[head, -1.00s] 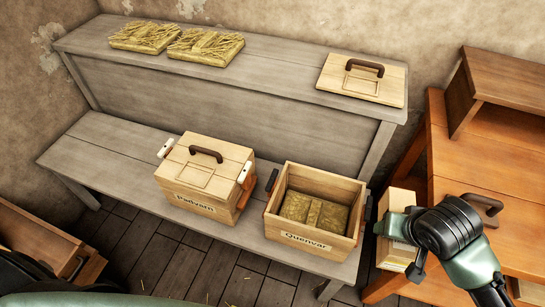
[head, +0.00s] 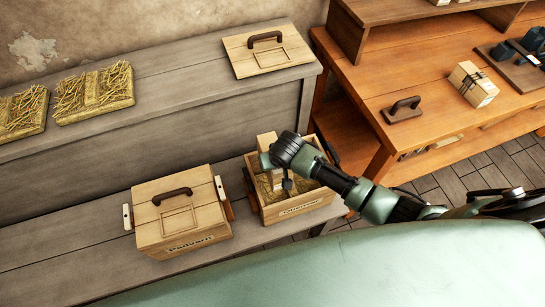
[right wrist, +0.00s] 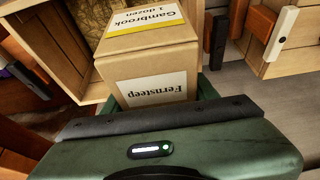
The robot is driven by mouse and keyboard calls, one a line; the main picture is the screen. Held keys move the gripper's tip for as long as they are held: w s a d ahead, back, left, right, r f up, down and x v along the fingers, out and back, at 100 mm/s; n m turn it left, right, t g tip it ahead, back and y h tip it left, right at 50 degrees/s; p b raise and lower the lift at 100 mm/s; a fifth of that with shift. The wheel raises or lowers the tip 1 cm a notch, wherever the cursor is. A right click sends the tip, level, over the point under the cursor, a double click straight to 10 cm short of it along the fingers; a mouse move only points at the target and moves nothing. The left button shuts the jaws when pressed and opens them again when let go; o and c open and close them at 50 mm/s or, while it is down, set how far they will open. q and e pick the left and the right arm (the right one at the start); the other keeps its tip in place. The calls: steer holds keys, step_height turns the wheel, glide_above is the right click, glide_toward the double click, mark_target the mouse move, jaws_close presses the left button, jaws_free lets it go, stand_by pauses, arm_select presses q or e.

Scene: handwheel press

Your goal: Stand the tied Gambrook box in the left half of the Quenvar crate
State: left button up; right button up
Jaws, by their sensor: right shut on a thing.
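My right gripper (head: 276,171) is shut on a pale wooden box (head: 266,143) over the straw-lined Quenvar crate (head: 299,206). In the right wrist view the held box (right wrist: 148,66) carries a Gambrook label with a yellow stripe and a Fernsteep label; I see no tie on its visible faces. The box is at the back left part of the crate opening. I cannot tell whether its bottom touches the straw. Another small box (head: 476,86) with a dark tie around it stands on the orange bench; its label is not readable. My left gripper is not in view.
The lidded Padvarn crate (head: 180,225) stands left of the Quenvar crate on the grey bench. A loose lid (head: 268,52) and two straw pads (head: 95,92) lie on the upper shelf. The orange bench (head: 385,70) bears a brown-handled panel and dark objects.

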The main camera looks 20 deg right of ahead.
steer(key=shift+w+a+f, duration=0.1)
steer(key=shift+f, duration=0.35)
steer(key=shift+a+f+b, duration=0.15)
steer(key=shift+f+b, duration=0.45)
steer(key=shift+f, duration=0.05)
steer(key=shift+f+b, duration=0.35)
step_height(320, 180, down, 15)
steer(key=b, duration=1.6)
steer(key=shift+r, duration=0.15)
steer(key=shift+f+b, duration=0.75)
steer(key=shift+f, duration=0.3)
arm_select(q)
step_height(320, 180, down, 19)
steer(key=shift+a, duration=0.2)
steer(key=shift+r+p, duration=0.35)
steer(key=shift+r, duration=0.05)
